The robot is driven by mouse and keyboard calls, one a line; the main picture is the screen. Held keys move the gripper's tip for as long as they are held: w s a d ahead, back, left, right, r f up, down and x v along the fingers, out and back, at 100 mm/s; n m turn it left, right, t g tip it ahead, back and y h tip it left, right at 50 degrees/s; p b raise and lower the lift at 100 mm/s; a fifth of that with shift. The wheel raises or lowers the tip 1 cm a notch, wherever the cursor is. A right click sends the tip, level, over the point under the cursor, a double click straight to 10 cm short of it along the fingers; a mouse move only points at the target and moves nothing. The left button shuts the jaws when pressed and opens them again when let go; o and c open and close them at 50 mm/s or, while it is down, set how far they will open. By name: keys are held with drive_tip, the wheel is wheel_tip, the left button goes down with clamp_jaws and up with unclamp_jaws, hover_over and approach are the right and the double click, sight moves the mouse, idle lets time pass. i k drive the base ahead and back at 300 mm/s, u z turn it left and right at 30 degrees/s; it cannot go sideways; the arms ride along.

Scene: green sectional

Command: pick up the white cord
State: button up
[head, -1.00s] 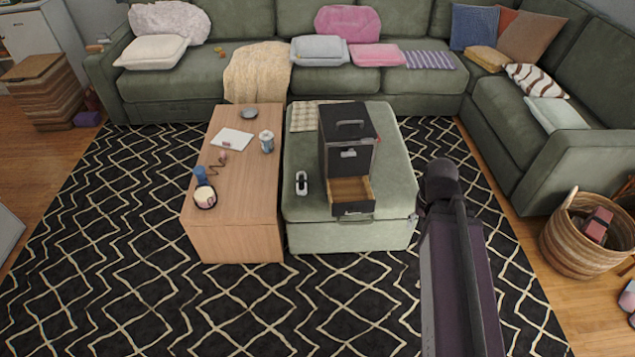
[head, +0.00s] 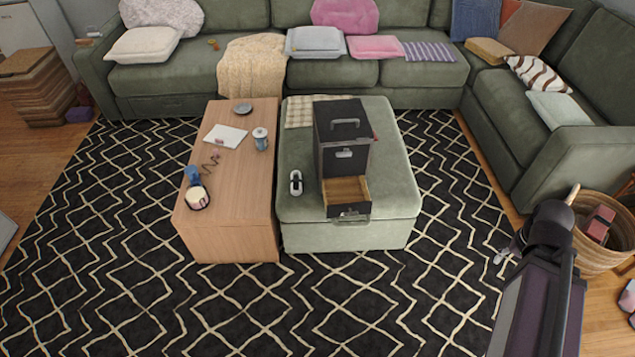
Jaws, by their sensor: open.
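A small white looped item with a dark band (head: 296,183), which looks like the white cord, lies on the green ottoman (head: 395,180). It is left of the black box (head: 343,140) and its pulled-out drawer (head: 347,192). My gripper (head: 501,258) is small and partly hidden behind my arm, over the rug at the right. It is open, and I see nothing in it. It is well to the right of the ottoman and apart from the white item.
A wooden coffee table (head: 235,190) stands close left of the ottoman, with a mug (head: 196,198), a canister (head: 260,139) and a white booklet (head: 225,136). A wicker basket (head: 595,258) stands at the right. The patterned rug (head: 330,310) in front is clear.

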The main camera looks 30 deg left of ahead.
sight(298, 181)
drive_tip(key=z, duration=1.2)
drive_tip(key=k, duration=0.75)
drive_tip(key=u, duration=3.15)
drive_tip(key=i, duration=0.1)
drive_tip(key=z, duration=1.05)
